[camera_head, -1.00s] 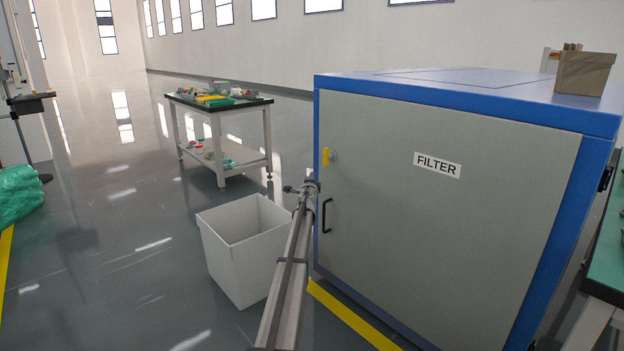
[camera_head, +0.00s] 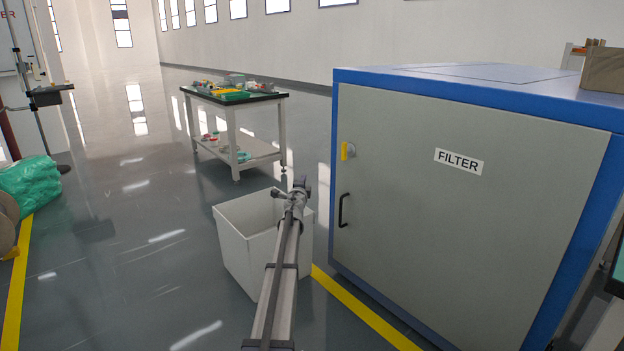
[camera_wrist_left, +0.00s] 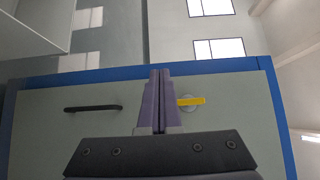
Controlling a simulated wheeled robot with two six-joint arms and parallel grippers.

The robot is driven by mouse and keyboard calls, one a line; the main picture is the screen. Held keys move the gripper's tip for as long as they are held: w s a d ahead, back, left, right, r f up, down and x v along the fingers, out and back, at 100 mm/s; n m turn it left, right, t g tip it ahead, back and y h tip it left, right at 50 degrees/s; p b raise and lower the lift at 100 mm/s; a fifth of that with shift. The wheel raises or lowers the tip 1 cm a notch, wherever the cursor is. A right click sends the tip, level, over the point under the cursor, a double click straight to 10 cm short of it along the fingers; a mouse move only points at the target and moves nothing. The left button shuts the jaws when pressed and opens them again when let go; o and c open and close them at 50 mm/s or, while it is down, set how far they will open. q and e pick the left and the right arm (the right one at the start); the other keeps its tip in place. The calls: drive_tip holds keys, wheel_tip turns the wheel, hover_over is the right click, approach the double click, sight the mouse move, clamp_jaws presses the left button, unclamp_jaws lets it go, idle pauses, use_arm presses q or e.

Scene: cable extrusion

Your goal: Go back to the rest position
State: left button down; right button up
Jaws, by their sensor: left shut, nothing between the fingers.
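My left gripper (camera_head: 299,186) is at the end of my long arm, which reaches up from the bottom of the head view. It stands in front of the white bin and to the left of the filter cabinet (camera_head: 450,215). In the left wrist view its two purple fingers (camera_wrist_left: 160,74) are together, with nothing between them. Behind them the cabinet front shows, with a dark handle (camera_wrist_left: 93,108) and a yellow latch (camera_wrist_left: 191,101). The cabinet door looks closed. My right gripper does not show in either view.
A white open bin (camera_head: 238,262) stands on the floor left of the cabinet. A table (camera_head: 279,97) with colored trays is farther back. A brown box (camera_head: 604,70) sits on the cabinet. A green bundle (camera_head: 30,185) lies at the left. The floor between is clear.

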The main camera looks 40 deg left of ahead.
use_arm(q)
drive_tip(key=shift+s, duration=0.15)
drive_tip(key=s+d+f+n+g+y, duration=0.1)
drive_tip(key=s+d+n+g, duration=0.15)
drive_tip(key=d, duration=0.75)
drive_tip(key=s+d+f+n+g, duration=0.15)
drive_tip(key=d+n, duration=0.25)
drive_tip(key=d, duration=0.7)
drive_tip(key=s+d+f+n+g+h, duration=0.1)
drive_tip(key=s+d+f, duration=0.2)
drive_tip(key=d, duration=0.3)
drive_tip(key=s+d+f+n+g+h+p, duration=0.1)
drive_tip(key=s+d+f, duration=0.2)
drive_tip(key=d, duration=0.4)
drive_tip(key=s+d+f+n+g+h, duration=0.1)
drive_tip(key=s+d+f+g, duration=0.15)
drive_tip(key=d, duration=0.35)
drive_tip(key=s+d+f+m+g+h, duration=0.1)
drive_tip(key=s+d+f+g+h, duration=0.25)
drive_tip(key=s+d, duration=1.05)
drive_tip(key=s+d+f+m+g+h, duration=0.1)
drive_tip(key=s+d+f+g+h, duration=0.3)
drive_tip(key=s+d, duration=0.95)
wheel_tip(320, 180, up, 37)
drive_tip(key=s+y+p, duration=0.1)
drive_tip(key=s+p, duration=0.1)
drive_tip(key=p, duration=3.7)
drive_tip(key=shift+s+a+f, duration=0.2)
drive_tip(key=shift+s+a, duration=0.05)
drive_tip(key=shift+s, duration=0.15)
